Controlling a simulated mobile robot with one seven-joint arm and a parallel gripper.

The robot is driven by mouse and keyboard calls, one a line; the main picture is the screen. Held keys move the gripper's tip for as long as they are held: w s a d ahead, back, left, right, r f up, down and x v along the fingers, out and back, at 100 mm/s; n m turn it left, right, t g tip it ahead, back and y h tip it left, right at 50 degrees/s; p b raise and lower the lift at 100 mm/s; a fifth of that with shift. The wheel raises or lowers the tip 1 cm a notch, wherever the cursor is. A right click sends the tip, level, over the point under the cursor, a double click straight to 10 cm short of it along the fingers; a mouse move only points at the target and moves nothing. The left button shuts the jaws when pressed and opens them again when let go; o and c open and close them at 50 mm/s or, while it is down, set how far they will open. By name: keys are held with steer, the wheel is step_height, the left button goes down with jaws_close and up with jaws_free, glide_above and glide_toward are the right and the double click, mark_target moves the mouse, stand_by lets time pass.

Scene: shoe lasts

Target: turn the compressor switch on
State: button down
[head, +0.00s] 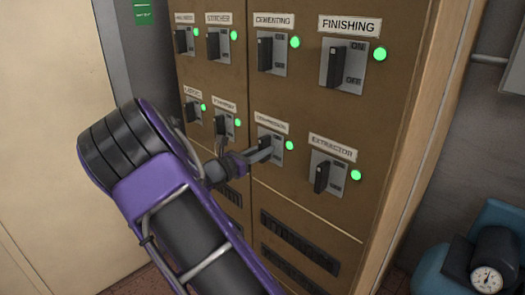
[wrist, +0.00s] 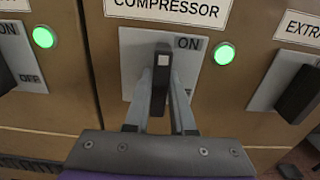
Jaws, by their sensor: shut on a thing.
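The compressor switch has a black lever (wrist: 160,85) on a grey plate (wrist: 133,42) under the COMPRESSOR label (wrist: 168,8). The lever's upper end is level with the word ON. The green lamp (wrist: 224,54) right of the plate is lit, and this lamp also shows in the head view (head: 289,145). My gripper (wrist: 161,76) is shut on the lever, one grey finger on each side. In the head view my gripper (head: 262,152) reaches the compressor plate from the left and hides part of the switch. The lower part of the plate is hidden behind the fingers.
The brown cabinet (head: 300,190) carries several other switches with lit green lamps. The extractor switch (head: 322,177) is to the right, the finishing switch (head: 334,68) above right. Vent slots (head: 299,244) lie below. A blue tank (head: 500,218) with a gauge (head: 486,280) stands at lower right.

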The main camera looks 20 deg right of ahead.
steer(key=c, duration=0.8)
jaws_free()
steer(key=shift+o, duration=0.2)
steer(key=v, duration=1.7)
steer(key=shift+a, duration=0.2)
steer(key=shift+r, duration=0.1)
